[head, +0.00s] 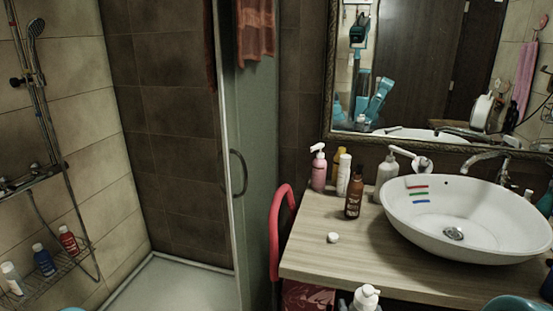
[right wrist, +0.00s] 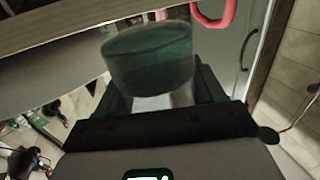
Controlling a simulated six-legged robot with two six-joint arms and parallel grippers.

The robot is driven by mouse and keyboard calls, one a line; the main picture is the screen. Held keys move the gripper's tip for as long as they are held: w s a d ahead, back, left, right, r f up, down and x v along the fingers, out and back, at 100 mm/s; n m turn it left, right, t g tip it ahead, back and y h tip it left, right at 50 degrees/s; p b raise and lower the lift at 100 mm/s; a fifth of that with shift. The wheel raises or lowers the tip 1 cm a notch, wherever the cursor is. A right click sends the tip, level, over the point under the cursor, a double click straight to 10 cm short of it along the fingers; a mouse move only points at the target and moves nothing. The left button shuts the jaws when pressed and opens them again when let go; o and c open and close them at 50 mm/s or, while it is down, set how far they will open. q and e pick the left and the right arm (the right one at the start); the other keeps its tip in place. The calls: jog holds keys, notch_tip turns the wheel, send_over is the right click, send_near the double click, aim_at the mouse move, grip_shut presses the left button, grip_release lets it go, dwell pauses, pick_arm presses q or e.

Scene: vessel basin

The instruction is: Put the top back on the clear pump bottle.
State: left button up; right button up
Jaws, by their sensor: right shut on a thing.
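My right gripper (right wrist: 152,85) is shut on a see-through, dark greenish cylinder, which I take to be the clear pump bottle (right wrist: 150,58). The bottle sits between the two fingers, below and in front of the counter edge. In the head view a white pump head (head: 366,296) shows at the bottom edge, apparently on this bottle; its body is cut off there. A small round white cap (head: 333,237) lies alone on the counter, left of the basin. The right gripper's jaws are hidden in the head view. My left gripper is not in view.
The wooden counter (head: 345,262) carries a white basin (head: 470,215). A pink pump bottle (head: 319,170), a brown bottle (head: 354,196) and a greyish pump bottle (head: 386,178) stand along its back. The counter is bare around the cap. A red curved rail (head: 275,235) stands at its left.

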jog(key=s+a+f+n+g+y, duration=0.2)
jog(key=s+a+f+n+y, duration=0.1)
jog(key=a, duration=0.4)
jog(key=s+a+f+n+g+y, duration=0.2)
jog(key=s+a+f+n+y, duration=0.2)
jog(key=a+y, duration=0.4)
jog(key=shift+f+n+y, duration=0.3)
jog(key=shift+f+n, duration=0.2)
jog(key=shift+f, duration=0.1)
jog(key=shift+s, duration=0.1)
